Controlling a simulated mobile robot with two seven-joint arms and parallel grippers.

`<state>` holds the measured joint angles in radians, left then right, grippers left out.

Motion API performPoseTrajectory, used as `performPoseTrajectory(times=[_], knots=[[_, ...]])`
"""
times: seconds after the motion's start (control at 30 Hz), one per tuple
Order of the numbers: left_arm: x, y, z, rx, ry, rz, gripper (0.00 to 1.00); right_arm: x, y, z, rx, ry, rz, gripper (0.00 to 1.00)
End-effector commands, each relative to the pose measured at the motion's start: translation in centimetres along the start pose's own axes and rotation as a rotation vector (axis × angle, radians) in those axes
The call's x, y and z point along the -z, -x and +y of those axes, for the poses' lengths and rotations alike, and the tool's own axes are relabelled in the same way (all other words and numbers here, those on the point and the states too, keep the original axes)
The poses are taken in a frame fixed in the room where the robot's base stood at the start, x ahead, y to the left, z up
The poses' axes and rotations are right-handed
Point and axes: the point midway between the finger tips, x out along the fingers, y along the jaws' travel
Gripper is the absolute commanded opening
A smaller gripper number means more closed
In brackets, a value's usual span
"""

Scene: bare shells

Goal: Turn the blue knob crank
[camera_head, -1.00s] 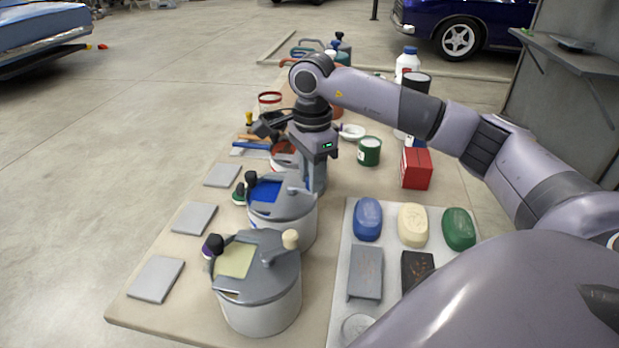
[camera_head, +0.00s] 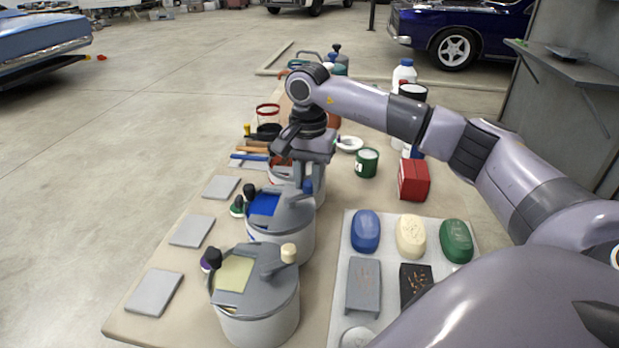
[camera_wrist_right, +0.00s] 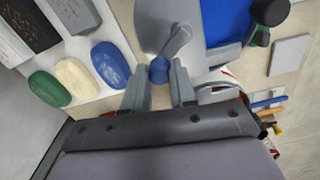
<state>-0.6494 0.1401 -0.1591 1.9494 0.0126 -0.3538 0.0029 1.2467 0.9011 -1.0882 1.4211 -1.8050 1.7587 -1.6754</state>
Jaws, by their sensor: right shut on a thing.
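A grey pot (camera_head: 292,240) with a blue panel (camera_head: 265,204) in its lid stands in the middle of a row of similar pots on the table. Its crank (camera_head: 291,196) runs across the lid and ends in a blue knob (camera_head: 308,186). My right gripper (camera_head: 309,182) points down over this knob. In the right wrist view the blue knob (camera_wrist_right: 159,70) sits between the two fingertips of the right gripper (camera_wrist_right: 160,80), which is shut on it. The crank arm leads up from the knob there. My left gripper is not in view.
A nearer pot (camera_head: 260,310) has a cream knob (camera_head: 288,253). A tray (camera_head: 335,300) at right holds blue, cream and green oval pieces. A red box (camera_head: 413,180) and green can (camera_head: 367,162) stand beyond. Flat grey squares (camera_head: 191,230) lie along the left table edge.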

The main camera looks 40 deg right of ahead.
Motion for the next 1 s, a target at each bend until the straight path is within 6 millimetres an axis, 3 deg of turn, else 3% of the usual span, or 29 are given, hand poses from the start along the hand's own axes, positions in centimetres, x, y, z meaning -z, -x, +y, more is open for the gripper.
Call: performPoseTrajectory(times=[0.57,0.6,0.67,1.0], knots=[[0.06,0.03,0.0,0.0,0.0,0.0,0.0,0.06,0.17,-0.2,0.005,0.032,0.001,0.0],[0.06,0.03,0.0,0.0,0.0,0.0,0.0,0.06,0.17,-0.2,0.005,0.032,0.001,0.36],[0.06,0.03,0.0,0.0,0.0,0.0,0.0,0.06,0.15,-0.19,0.004,0.032,0.001,0.52],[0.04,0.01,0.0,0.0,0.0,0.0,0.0,0.08,0.43,-0.15,0.002,0.031,0.001,0.52]])
